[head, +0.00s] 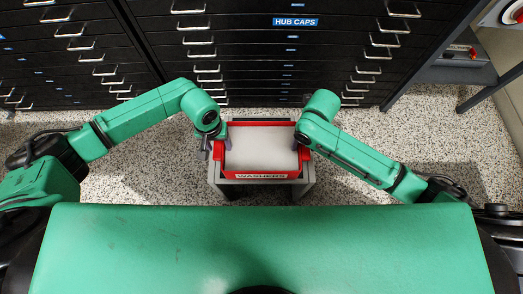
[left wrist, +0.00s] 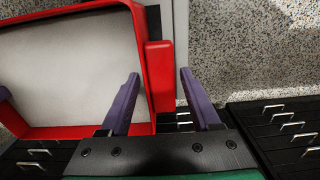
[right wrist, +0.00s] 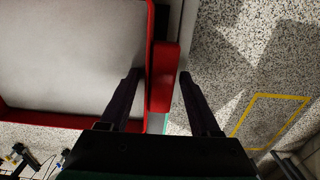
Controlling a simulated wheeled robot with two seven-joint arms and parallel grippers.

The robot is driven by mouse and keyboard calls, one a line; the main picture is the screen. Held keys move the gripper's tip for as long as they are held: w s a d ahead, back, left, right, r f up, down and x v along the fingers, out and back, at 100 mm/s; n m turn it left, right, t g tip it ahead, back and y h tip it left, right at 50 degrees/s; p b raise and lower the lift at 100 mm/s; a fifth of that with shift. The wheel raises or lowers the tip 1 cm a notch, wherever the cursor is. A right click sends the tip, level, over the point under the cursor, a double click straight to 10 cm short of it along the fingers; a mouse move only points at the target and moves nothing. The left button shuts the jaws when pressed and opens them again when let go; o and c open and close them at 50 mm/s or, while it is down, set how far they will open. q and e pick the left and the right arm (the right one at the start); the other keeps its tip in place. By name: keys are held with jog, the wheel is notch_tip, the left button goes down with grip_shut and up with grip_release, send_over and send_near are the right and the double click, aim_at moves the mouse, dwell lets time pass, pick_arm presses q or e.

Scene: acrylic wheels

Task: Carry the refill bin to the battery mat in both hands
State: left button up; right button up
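The red refill bin (head: 260,176), labelled WASHERS, rests on a grey stand (head: 306,178) in the middle of the head view. Its inside looks pale and flat. My left gripper (head: 216,143) is at its left side; in the left wrist view its open fingers (left wrist: 159,74) stand either side of the bin's red handle (left wrist: 160,72), with gaps showing. My right gripper (head: 299,143) is at its right side; in the right wrist view its open fingers (right wrist: 159,73) straddle the other handle (right wrist: 164,75). I see no thing that is clearly the battery mat.
Black drawer cabinets (head: 250,55) with silver handles stand just beyond the bin, one labelled HUB CAPS. A grey bench (head: 462,70) is at the upper right. Speckled floor (head: 430,125) is open to the right. A yellow floor outline (right wrist: 268,122) shows in the right wrist view.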

pick_arm(q)
grip_shut()
pick_arm(e)
grip_shut()
pick_arm(q)
jog(key=shift+r, duration=0.1)
pick_arm(e)
jog(key=shift+w+r, duration=0.1)
dwell(0.8)
